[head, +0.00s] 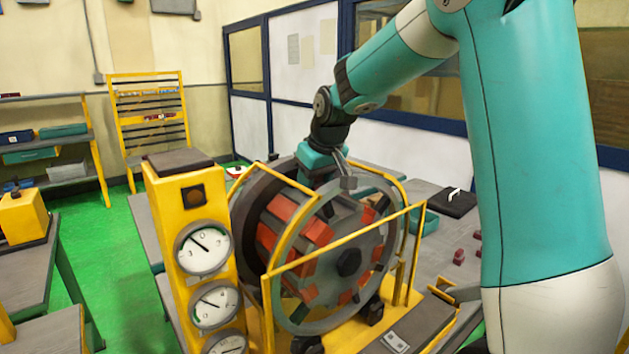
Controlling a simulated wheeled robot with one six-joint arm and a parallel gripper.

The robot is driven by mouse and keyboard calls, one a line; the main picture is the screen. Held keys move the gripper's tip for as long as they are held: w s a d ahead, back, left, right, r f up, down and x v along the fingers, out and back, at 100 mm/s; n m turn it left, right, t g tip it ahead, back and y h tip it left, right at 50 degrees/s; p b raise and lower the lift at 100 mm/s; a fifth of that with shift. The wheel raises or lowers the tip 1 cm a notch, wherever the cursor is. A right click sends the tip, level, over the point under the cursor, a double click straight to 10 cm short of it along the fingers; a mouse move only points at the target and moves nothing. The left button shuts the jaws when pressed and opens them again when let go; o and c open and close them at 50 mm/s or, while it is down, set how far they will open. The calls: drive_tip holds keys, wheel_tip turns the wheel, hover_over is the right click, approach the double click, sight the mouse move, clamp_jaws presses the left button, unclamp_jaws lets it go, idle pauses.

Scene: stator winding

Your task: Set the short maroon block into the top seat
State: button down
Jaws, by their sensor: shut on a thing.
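The stator (287,310) is a large round drum with a grey front ring, orange-red segments around its inside and a dark hub in the middle. It stands in a yellow frame. My gripper (345,180) is at the top of the stator, pointing down behind the upper edge of the front ring. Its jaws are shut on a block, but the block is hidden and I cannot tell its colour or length. The top seat is also hidden by the ring and my gripper. Small maroon blocks (459,257) lie on the grey table to the right.
Yellow guard rails (345,238) run close around the stator. A yellow panel with round gauges (203,248) stands at its left. A black case (452,201) and a teal tray (424,222) are on the table behind the right side. Green floor is open at the left.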

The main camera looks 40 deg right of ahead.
drive_tip(key=shift+s+f, duration=0.15)
drive_tip(key=shift+f, duration=0.2)
drive_tip(key=c, duration=0.6)
unclamp_jaws()
drive_tip(key=shift+f, duration=0.1)
drive_tip(key=shift+o, duration=0.4)
drive_tip(key=shift+s+r, duration=0.1)
drive_tip(key=shift+r, duration=0.2)
drive_tip(key=b+v, duration=0.2)
drive_tip(key=v, duration=1.5)
drive_tip(key=shift+r, duration=0.35)
